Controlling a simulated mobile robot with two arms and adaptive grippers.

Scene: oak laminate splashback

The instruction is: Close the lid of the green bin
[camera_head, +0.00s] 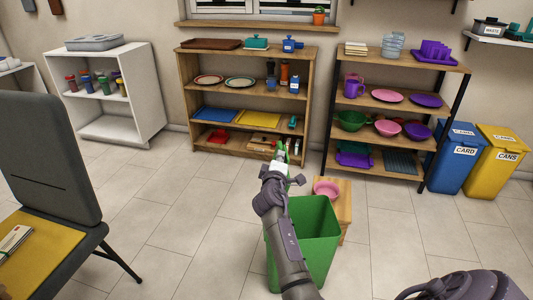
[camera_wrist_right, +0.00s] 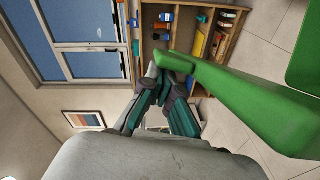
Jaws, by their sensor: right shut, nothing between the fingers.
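The green bin (camera_head: 318,228) stands on the floor at lower centre in the head view, with its top open and its inside showing. My right arm crosses in front of its left side, so the lid cannot be made out clearly there. My right gripper (camera_head: 283,160) is beyond the bin's upper left, shut and empty. In the right wrist view, a long green panel of the bin (camera_wrist_right: 255,105) reaches to the shut fingertips of my right gripper (camera_wrist_right: 172,70). I cannot tell whether they touch it. My left gripper is not in view.
A small wooden stool with a pink bowl (camera_head: 326,188) stands right behind the bin. Wooden shelves (camera_head: 250,131) line the wall. Blue (camera_head: 456,160) and yellow (camera_head: 492,162) bins stand at right. A dark chair (camera_head: 50,160) is at left. Floor between is clear.

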